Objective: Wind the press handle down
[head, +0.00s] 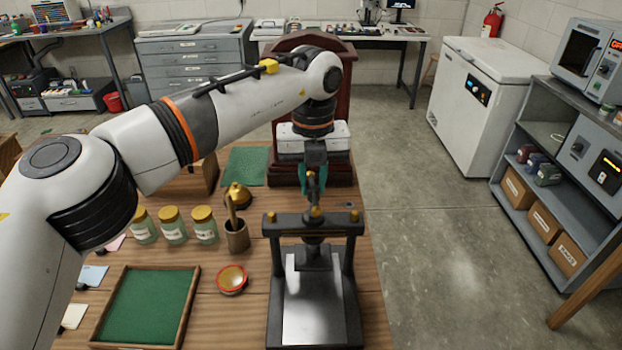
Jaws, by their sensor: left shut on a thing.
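The press (315,224) stands at the front right of the wooden table, a dark frame with two posts, a crossbeam with brass fittings and a pale metal bed (313,300). Its screw passes through the middle of the crossbeam. The press handle (316,211) is at the top of the screw, with a brass-coloured part showing. My left gripper (313,181) points down from above, its teal fingers shut on the handle. The fingers partly hide the handle. My right gripper is out of view.
Left of the press are a red-rimmed bowl (232,279), a brown pot (237,237), several lidded jars (173,226) and a green-lined tray (147,306). A tall dark-red wooden case (340,172) stands behind the press. Open floor (440,250) lies right of the table.

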